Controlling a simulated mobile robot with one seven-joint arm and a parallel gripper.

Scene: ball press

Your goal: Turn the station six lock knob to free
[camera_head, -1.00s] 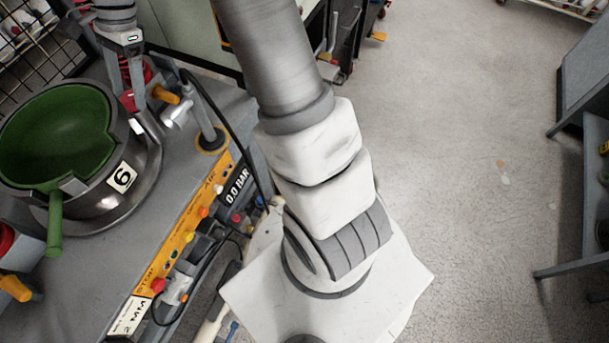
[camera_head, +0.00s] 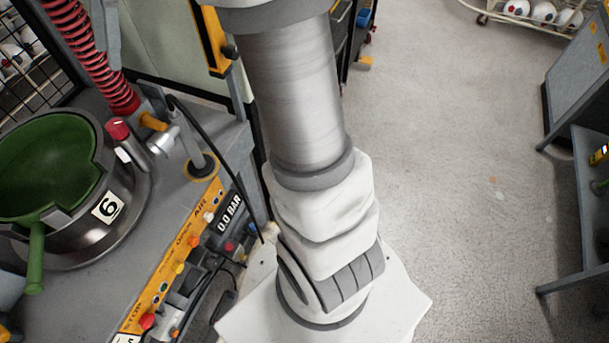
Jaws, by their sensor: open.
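The station six pot (camera_head: 75,235) is a steel ring marked with a black 6, holding a green bowl (camera_head: 45,165) with a green handle. A red-topped knob (camera_head: 118,130) with a white part below stands at the pot's right rear edge. It looks like the lock knob, but I cannot read any lock or free marking.
An orange-tipped handle (camera_head: 153,121) and a post with a black hose (camera_head: 195,150) stand right of the knob. An orange control panel (camera_head: 175,260) with a 0.0 BAR display runs along the bench edge. Open floor lies right.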

